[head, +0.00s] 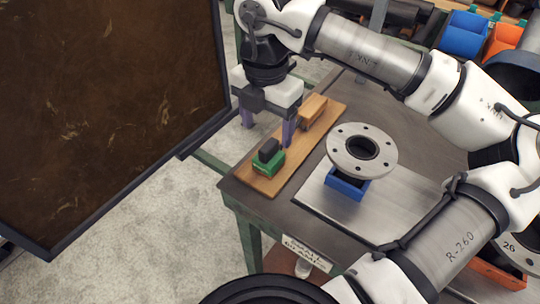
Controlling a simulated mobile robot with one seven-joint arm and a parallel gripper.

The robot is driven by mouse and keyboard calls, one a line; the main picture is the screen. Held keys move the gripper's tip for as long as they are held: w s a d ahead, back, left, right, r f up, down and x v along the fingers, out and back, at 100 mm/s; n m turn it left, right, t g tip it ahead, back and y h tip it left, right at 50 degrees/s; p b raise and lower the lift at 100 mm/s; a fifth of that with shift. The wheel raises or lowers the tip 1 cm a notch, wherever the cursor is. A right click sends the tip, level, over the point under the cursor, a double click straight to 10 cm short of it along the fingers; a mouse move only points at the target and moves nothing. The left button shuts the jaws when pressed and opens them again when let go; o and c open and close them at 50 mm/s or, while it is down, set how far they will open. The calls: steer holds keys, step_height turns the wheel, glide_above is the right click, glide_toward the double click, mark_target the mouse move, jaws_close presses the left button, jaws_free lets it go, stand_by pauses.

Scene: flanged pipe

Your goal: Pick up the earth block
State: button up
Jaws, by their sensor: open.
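A green block (270,164) with a black part (269,150) on top sits near the front end of a wooden board (259,183). A tan block (313,107) sits further back on the same board. No label is readable on either, so I cannot tell for certain which is the earth block. My gripper (267,127) points down with its two purple fingers apart and nothing between them. It is above the board's left side, behind the green block and left of the tan one. Its exact height over the board is unclear.
A flanged pipe (341,157) stands in a blue holder (346,186) on a metal plate (325,209), right of the board. A large dark panel (110,100) stands at left. Blue (463,36) and orange (503,38) bins are at the back right.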

mark_target(269, 144)
step_height(269, 144, down, 3)
steer(key=shift+f, duration=0.1)
steer(key=shift+w+d+f+p, duration=0.15)
steer(key=shift+f+p, duration=0.15)
steer(key=shift+f, duration=0.6)
steer(key=shift+w+f+p, duration=0.2)
steer(key=shift+f+p, duration=0.15)
steer(key=shift+f, duration=0.5)
steer(key=shift+w+d+f+p, duration=0.15)
steer(key=shift+f+p, duration=0.15)
steer(key=shift+f, duration=0.6)
steer(key=shift+a, duration=0.1)
steer(key=shift+c, duration=0.3)
steer(key=c, duration=0.9)
steer(key=shift+c, duration=0.5)
steer(key=shift+r, duration=0.2)
